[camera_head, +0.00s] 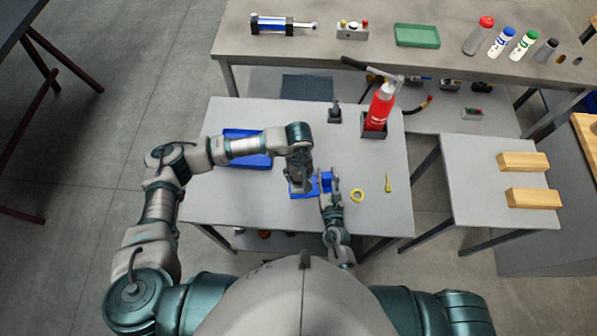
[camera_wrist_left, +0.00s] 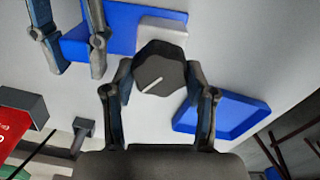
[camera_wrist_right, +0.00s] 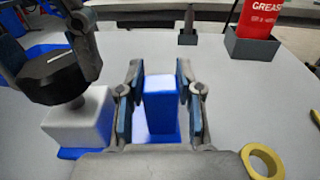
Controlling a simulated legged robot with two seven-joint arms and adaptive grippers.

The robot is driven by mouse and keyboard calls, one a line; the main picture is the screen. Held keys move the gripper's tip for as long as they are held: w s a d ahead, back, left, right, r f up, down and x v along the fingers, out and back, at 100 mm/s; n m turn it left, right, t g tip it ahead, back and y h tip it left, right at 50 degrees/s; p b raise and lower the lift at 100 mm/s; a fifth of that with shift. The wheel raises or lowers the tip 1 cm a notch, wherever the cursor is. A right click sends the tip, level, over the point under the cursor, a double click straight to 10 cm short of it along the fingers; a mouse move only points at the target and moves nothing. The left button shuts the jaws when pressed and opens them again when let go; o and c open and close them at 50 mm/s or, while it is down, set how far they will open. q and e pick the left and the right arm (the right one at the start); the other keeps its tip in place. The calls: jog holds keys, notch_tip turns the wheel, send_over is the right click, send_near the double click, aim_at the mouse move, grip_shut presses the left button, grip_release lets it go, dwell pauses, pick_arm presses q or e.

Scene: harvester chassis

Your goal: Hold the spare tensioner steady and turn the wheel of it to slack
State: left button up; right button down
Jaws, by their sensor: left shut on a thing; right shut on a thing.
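The spare tensioner sits on the grey table, with a blue base (camera_head: 303,191), a pale block (camera_wrist_right: 82,122) and a black many-sided wheel (camera_wrist_left: 160,72) bearing a white line. The wheel also shows in the right wrist view (camera_wrist_right: 52,75). My left gripper (camera_head: 299,182) is shut on the wheel from above, one finger on each side. My right gripper (camera_wrist_right: 160,98) is shut on the upright blue block (camera_wrist_right: 160,85) at the tensioner's other end. In the head view my grippers hide much of the tensioner.
A blue tray (camera_head: 262,162) lies to the left on the table. A yellow ring (camera_head: 357,196) and a small yellow tool (camera_head: 388,183) lie right of my right gripper. A red grease bottle (camera_head: 380,108) and a small dark stand (camera_head: 335,114) are behind.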

aim_at(298, 173)
pick_arm(q)
jog(key=n, duration=0.4)
jog(key=shift+n, duration=1.7)
jog(key=o, duration=1.2)
jog(key=shift+c, duration=0.2)
notch_tip(298, 173, up, 12)
jog(key=shift+f, duration=0.1)
jog(key=shift+w, duration=0.1)
pick_arm(e)
jog(key=c, duration=0.7)
grip_release()
